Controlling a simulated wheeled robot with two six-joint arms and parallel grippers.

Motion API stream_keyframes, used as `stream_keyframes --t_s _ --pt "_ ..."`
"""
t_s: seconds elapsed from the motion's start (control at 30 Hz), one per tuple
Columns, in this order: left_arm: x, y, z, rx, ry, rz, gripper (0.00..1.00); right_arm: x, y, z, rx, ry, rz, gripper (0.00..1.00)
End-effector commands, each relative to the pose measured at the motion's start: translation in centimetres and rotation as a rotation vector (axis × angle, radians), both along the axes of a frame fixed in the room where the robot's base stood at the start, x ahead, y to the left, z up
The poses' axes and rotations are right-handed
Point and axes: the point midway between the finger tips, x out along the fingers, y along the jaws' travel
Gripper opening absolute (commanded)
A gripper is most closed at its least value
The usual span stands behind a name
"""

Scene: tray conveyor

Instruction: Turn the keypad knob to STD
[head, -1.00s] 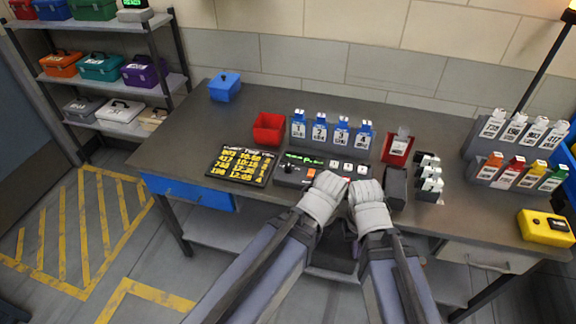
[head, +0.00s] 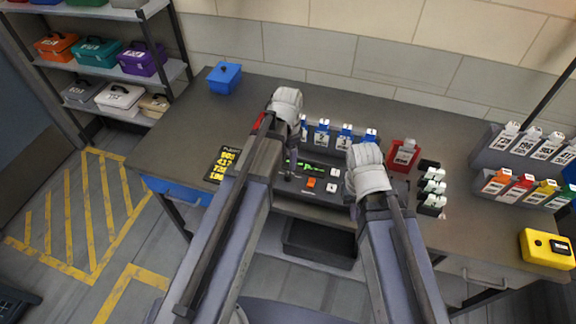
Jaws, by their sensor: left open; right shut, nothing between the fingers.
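The keypad (head: 318,186) is a dark console on the bench with a lit green display (head: 308,167), an orange button (head: 310,183) and pale keys. The knob, at the keypad's left end, is largely hidden by my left gripper, and its setting cannot be read. My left gripper (head: 290,165) points down over that left end; its fingers look open, and contact with the knob cannot be told. My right gripper (head: 364,184) is at the keypad's right end, shut and empty; its fingertips are mostly hidden behind its pale housing.
Blue numbered holders (head: 322,134) stand behind the keypad. A black board with yellow text (head: 222,163) is partly covered by my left arm. A red holder (head: 404,156) and pale-topped blocks (head: 433,188) stand at right. A dark open bin (head: 318,245) is below the bench front.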

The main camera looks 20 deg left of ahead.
Motion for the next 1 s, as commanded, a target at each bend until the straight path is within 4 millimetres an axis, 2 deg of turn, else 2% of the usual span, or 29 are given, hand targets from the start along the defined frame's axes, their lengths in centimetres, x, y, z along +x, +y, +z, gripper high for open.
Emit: stream_keyframes --t_s 0.27,0.73,1.0 --pt "0.0 0.0 -1.5 0.0 0.0 0.001 0.64 0.0 0.0 -1.5 0.0 0.0 0.0 0.0" --pt "0.0 -0.1 -7.2 0.0 0.0 0.002 0.64 0.0 0.0 -7.2 0.0 0.0 0.0 0.0" --pt "0.0 0.0 -7.9 0.0 0.0 0.002 0.64 0.0 0.0 -7.9 0.0 0.0 0.0 0.0"
